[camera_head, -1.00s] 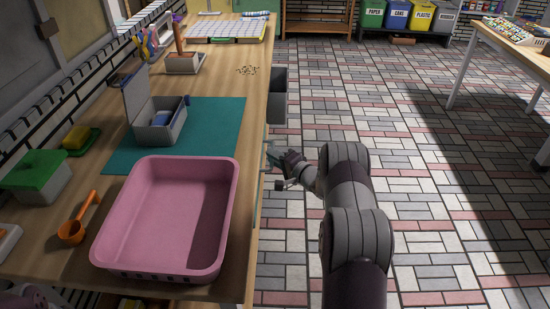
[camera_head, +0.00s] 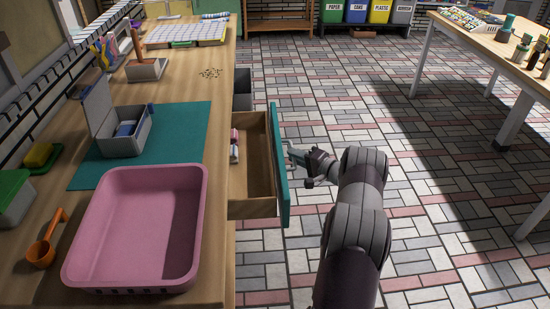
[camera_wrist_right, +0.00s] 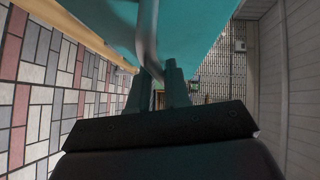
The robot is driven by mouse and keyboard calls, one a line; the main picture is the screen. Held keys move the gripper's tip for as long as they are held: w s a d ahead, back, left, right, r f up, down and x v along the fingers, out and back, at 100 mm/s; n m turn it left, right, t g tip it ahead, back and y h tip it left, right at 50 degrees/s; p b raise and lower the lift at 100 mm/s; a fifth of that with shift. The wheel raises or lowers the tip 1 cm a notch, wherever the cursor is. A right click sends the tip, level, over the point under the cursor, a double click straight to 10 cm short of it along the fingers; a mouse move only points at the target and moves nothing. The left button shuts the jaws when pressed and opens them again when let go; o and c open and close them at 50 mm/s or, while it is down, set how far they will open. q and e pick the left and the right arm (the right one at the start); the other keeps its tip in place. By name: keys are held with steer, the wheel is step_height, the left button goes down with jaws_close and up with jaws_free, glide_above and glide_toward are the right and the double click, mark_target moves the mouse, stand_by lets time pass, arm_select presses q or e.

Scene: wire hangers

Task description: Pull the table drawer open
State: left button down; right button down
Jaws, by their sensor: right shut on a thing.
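The table drawer (camera_head: 252,172) stands pulled out from the right side of the wooden table (camera_head: 205,250). Its inside is light wood, and small pink and white things lie at its inner end. Its teal front (camera_head: 279,165) faces right. My right gripper (camera_head: 296,156) is at that front, shut on the drawer's handle. In the right wrist view the grey bar handle (camera_wrist_right: 147,40) runs between the fingers (camera_wrist_right: 160,85), below the teal front. My left gripper is not in view.
A pink tub (camera_head: 135,225) sits near the table edge, and a grey open box (camera_head: 125,130) stands on a teal mat (camera_head: 185,125). Another table (camera_head: 480,45) stands at the right. The tiled floor (camera_head: 330,100) right of the drawer is clear.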

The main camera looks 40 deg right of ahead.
steer(key=shift+s+d+b, duration=0.15)
steer(key=shift+s+d, duration=0.3)
steer(key=shift+d, duration=0.3)
steer(key=shift+s+d+b, duration=0.1)
steer(key=shift+s+d, duration=0.4)
steer(key=shift+d, duration=0.2)
steer(key=shift+s+d+b, duration=0.15)
steer(key=shift+s+d, duration=0.3)
steer(key=shift+d, duration=0.3)
steer(key=c, duration=1.2)
jaws_free()
steer(key=shift+o, duration=0.2)
steer(key=p+v, duration=0.2)
steer(key=v, duration=1)
steer(key=shift+s, duration=0.3)
steer(key=shift+s+d, duration=0.1)
steer(key=shift+d, duration=0.05)
